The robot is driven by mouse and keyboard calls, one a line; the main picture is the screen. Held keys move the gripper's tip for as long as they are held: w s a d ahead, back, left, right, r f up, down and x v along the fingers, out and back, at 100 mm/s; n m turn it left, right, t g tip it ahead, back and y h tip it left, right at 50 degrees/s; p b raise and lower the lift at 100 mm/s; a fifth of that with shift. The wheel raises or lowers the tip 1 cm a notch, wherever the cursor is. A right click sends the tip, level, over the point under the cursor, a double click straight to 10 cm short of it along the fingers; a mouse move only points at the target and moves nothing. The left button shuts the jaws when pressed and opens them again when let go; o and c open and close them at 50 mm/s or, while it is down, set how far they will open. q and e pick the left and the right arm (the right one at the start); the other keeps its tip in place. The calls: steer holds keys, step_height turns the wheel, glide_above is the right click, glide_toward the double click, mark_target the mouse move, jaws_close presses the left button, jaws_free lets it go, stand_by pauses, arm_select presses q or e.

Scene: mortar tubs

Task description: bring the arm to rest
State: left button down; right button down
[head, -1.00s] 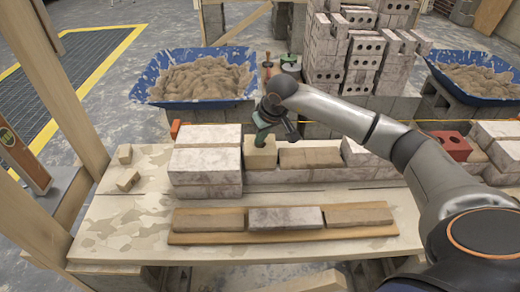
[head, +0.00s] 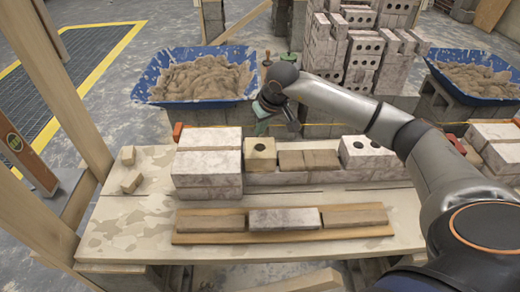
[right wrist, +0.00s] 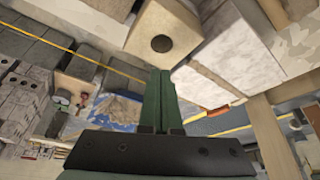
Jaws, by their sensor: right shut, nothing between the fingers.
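My right arm reaches in from the right in the head view. My right gripper (head: 261,128), with green fingers, is shut and empty. It hangs just above and behind the cream block with a round hole (head: 260,153), apart from it. In the right wrist view the shut green fingers (right wrist: 160,85) stand side by side, and the cream block (right wrist: 163,34) shows beyond them. My left gripper is not in view.
The cream block sits in a brick row between a stacked white block (head: 207,165) and a white block with holes (head: 366,157). A plank (head: 187,238) with bricks lies in front on the table (head: 120,225). Blue mortar tubs (head: 160,97) (head: 437,72) stand behind.

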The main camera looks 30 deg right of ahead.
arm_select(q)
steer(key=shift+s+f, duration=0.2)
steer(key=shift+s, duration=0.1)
arm_select(e)
steer(key=shift+a, duration=0.1)
